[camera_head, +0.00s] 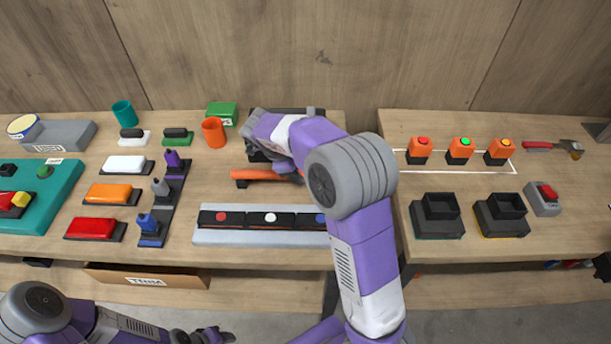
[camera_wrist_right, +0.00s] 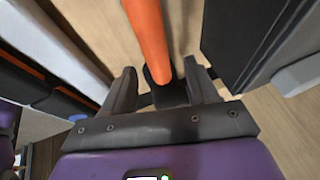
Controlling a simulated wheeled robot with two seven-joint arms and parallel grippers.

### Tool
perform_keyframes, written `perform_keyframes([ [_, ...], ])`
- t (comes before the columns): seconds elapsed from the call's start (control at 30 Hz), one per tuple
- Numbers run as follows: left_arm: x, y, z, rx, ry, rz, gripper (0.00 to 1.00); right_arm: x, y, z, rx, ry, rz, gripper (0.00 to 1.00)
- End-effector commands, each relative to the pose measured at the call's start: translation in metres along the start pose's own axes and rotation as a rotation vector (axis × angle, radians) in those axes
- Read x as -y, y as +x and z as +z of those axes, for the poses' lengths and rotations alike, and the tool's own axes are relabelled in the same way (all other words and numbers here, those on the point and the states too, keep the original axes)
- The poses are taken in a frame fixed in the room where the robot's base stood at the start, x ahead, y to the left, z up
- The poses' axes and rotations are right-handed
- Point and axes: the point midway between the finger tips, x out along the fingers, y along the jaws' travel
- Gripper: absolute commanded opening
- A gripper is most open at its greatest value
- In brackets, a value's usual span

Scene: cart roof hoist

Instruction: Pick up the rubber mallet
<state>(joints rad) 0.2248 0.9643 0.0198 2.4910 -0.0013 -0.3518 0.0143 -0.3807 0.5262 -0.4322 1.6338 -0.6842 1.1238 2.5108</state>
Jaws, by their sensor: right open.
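The rubber mallet lies on the left table behind the long grey tray; its orange handle (camera_head: 258,174) points left. My right gripper (camera_head: 290,172) is down at the mallet's right part, and my arm hides much of that end. In the right wrist view the orange handle (camera_wrist_right: 148,35) runs up from a black part (camera_wrist_right: 166,92) that sits between the two fingers of my right gripper (camera_wrist_right: 165,78). The fingers are open, one on each side, with visible gaps. My left gripper (camera_head: 212,335) is low at the bottom left, away from the table; its fingers are too small to judge.
A grey tray (camera_head: 212,236) with a red, a white and a blue disc lies in front of the mallet. A black bin (camera_head: 257,152) stands right behind it. An orange cup (camera_head: 214,132) is to the left. A gap separates the right table (camera_head: 480,262).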

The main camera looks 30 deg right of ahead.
Motion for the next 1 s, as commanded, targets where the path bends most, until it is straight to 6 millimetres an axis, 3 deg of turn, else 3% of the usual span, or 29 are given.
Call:
perform_keyframes([
  [0.23, 0.004, 0.011, -0.001, -0.001, 0.0, 0.0, 0.43, -0.003, 0.039, 0.001, -0.002, 0.0, 0.003, 0.59],
  [0.5, 0.004, 0.011, -0.001, -0.001, 0.0, 0.0, 0.43, -0.002, 0.043, 0.0, 0.0, -0.001, 0.001, 0.59],
  [0.87, 0.004, 0.011, -0.001, 0.0, 0.0, 0.0, 0.43, -0.002, 0.043, 0.0, 0.0, 0.0, 0.001, 0.03],
  [1.0, 0.004, 0.011, -0.001, 0.0, 0.0, 0.0, 0.43, -0.002, 0.043, 0.0, 0.0, 0.0, -0.001, 0.0],
])
